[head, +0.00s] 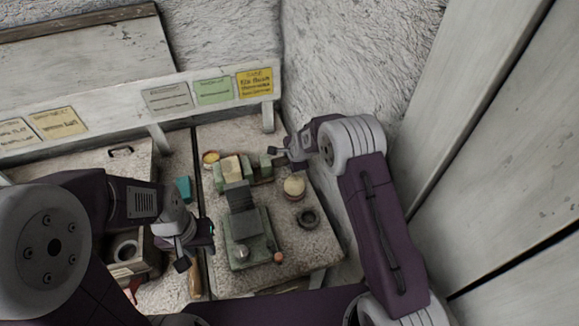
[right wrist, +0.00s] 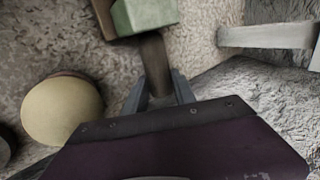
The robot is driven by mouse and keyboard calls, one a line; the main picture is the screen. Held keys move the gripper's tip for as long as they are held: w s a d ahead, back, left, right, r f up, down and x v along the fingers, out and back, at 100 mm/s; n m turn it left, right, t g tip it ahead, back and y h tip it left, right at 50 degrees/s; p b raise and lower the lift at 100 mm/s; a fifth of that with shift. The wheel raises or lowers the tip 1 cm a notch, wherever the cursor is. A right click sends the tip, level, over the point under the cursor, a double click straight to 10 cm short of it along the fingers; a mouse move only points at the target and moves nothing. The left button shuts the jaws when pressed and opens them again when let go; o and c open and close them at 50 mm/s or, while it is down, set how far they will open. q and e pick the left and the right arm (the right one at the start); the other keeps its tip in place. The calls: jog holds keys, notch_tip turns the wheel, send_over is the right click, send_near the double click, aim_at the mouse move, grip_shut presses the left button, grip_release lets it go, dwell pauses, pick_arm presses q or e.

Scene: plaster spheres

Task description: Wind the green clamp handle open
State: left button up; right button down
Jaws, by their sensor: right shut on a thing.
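The green clamp (head: 266,166) stands at the back of the speckled worktop in the head view, and its green block (right wrist: 143,14) shows at the top of the right wrist view. A dark brown bar, the handle (right wrist: 154,60), runs from the block down between my right fingers. My right gripper (right wrist: 157,92) is shut on this handle; in the head view it (head: 277,156) is at the clamp's right end. My left gripper (head: 196,248) hangs left of the green machine, its fingers apart, with nothing seen between them.
A cream ball (head: 294,186) sits in a holder close to my right gripper; it also shows in the right wrist view (right wrist: 62,110). A dark ring (head: 308,217), a green machine (head: 246,222) and a small orange ball (head: 278,257) stand nearer. Walls close off the right.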

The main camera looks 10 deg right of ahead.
jog(key=shift+f, duration=0.2)
pick_arm(q)
jog(key=shift+f, duration=0.85)
pick_arm(e)
jog(key=shift+r, duration=0.2)
pick_arm(q)
jog(key=shift+w, duration=0.1)
pick_arm(e)
jog(key=c, duration=1)
grip_release()
pick_arm(q)
jog(key=shift+r, duration=0.5)
pick_arm(e)
jog(key=v, duration=0.9)
jog(key=shift+s+f, duration=0.1)
jog(key=shift+s, duration=0.1)
